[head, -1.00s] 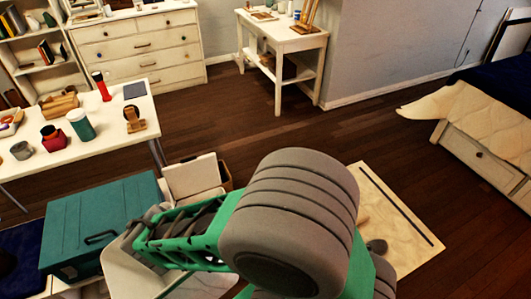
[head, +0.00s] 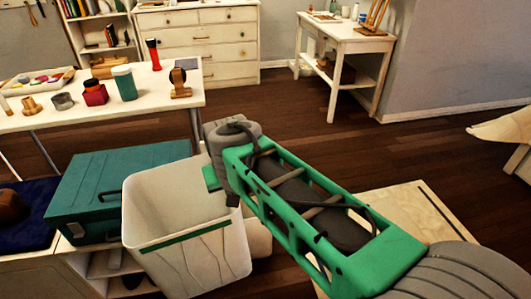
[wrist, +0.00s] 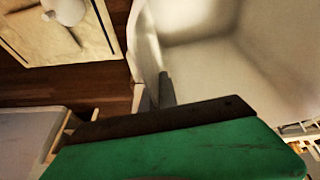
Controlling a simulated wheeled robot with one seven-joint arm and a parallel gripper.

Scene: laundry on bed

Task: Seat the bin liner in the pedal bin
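A white, open-topped, bin-shaped tub, which looks like the bin liner (head: 190,265), hangs or stands near the middle of the head view with a green band across its front. My gripper (head: 218,180) is at its far right rim. In the wrist view my gripper (wrist: 158,92) has its grey fingers close together on the tub's thin wall, with the pale inside of the liner (wrist: 270,60) to the right. I cannot tell whether the tub's base touches anything. A cream rounded shape behind it is mostly hidden; I cannot pick out the pedal bin with certainty.
A teal box (head: 85,195) sits on a low white bench left of the tub. A white table (head: 60,118) with cups and small items stands behind. A pale board (head: 375,200) lies on the floor at right. Open wooden floor (head: 290,120) spans the middle.

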